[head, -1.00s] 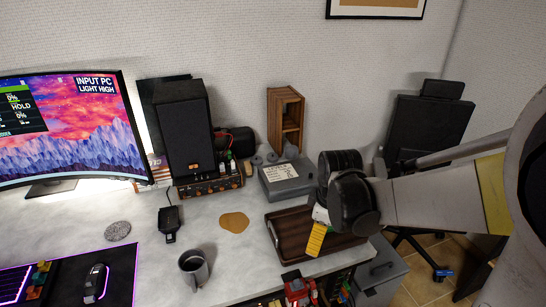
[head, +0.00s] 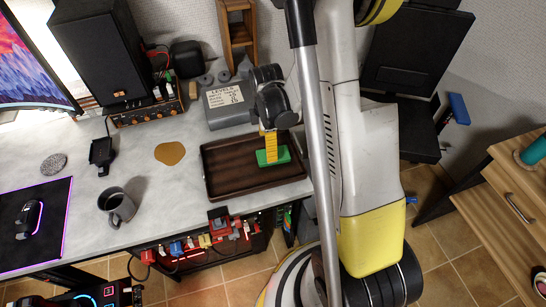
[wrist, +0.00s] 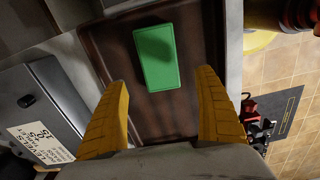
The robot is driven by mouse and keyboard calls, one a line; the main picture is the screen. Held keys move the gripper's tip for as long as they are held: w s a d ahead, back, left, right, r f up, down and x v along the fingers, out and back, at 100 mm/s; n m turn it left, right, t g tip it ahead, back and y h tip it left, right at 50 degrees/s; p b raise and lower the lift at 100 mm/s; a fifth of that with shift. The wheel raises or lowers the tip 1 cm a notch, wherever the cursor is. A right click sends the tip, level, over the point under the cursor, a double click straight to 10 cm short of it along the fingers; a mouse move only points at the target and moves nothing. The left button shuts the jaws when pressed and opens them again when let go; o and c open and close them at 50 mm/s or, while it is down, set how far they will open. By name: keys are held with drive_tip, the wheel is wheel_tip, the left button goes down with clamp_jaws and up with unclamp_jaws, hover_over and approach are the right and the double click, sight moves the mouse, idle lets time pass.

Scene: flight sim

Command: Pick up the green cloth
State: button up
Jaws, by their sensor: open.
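The green cloth (head: 273,156) is a flat green rectangle lying in the dark brown wooden tray (head: 225,184) on the desk. In the wrist view the green cloth (wrist: 157,56) lies ahead of my fingertips, roughly centred between them and apart from them. My gripper (head: 270,155) points down over the tray, with its yellow fingers at the cloth in the head view. In the wrist view my gripper (wrist: 163,77) is open and empty, one yellow finger on each side. The exact height of the fingertips above the cloth is hard to tell.
A grey box with a paper label (head: 228,104) stands behind the tray. A dark mug (head: 117,206), a tan coaster (head: 170,153) and a black speaker (head: 102,50) are to the left. Red and coloured tools (head: 222,228) hang below the desk's front edge.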

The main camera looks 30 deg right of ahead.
wheel_tip(320, 180, down, 6)
drive_tip(key=b, duration=0.2)
drive_tip(key=shift+s+d+r+b, duration=0.1)
drive_tip(key=shift+r+b, duration=0.05)
drive_tip(key=shift+b, duration=0.25)
drive_tip(key=shift+r, duration=0.1)
drive_tip(key=shift+c, duration=0.2)
drive_tip(key=c, duration=1.2)
wheel_tip(320, 180, up, 5)
drive_tip(key=p, duration=0.2)
drive_tip(key=shift+p, duration=0.35)
drive_tip(key=s+r+p, duration=0.1)
drive_tip(key=s+r, duration=0.1)
drive_tip(key=s, duration=0.2)
drive_tip(key=s+r+p, duration=0.1)
drive_tip(key=s+r, duration=0.1)
drive_tip(key=s, duration=0.2)
drive_tip(key=s+r+p, duration=0.1)
drive_tip(key=s+r, duration=0.1)
drive_tip(key=s, duration=0.1)
drive_tip(key=shift+s+d, duration=0.15)
drive_tip(key=shift+s, duration=0.25)
drive_tip(key=shift+o, duration=0.5)
drive_tip(key=shift+w, duration=0.15)
